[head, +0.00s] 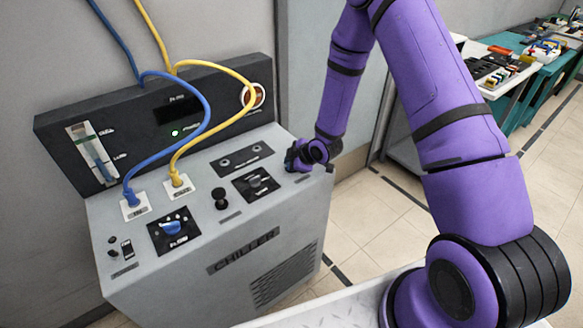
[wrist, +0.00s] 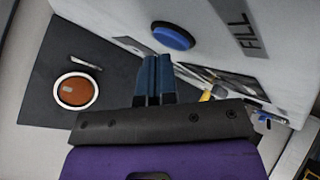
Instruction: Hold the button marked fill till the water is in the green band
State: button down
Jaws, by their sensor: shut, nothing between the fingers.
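The blue fill button (wrist: 173,37) sits beside the FILL label (wrist: 243,28) in the wrist view. In the head view my gripper hides it at the right end of the chiller top. My gripper (wrist: 156,60) is shut and empty, its fingertips close to the button's edge; I cannot tell whether they touch it. It also shows in the head view (head: 293,158). The level gauge (head: 92,153) is on the left of the dark back panel. A small green mark is in its upper part, and the blue water appears to stand below it.
The chiller (head: 244,253) carries a blue knob (head: 171,228), a black knob (head: 220,198) and a switch panel (head: 256,184). Blue (head: 201,92) and yellow (head: 217,130) cables loop over its top. A round orange dial (wrist: 76,91) shows in the wrist view.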

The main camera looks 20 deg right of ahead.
jog(key=shift+f, duration=0.4)
dwell(0.4)
jog(key=shift+r, duration=0.15)
dwell(6.3)
jog(key=shift+r, duration=0.7)
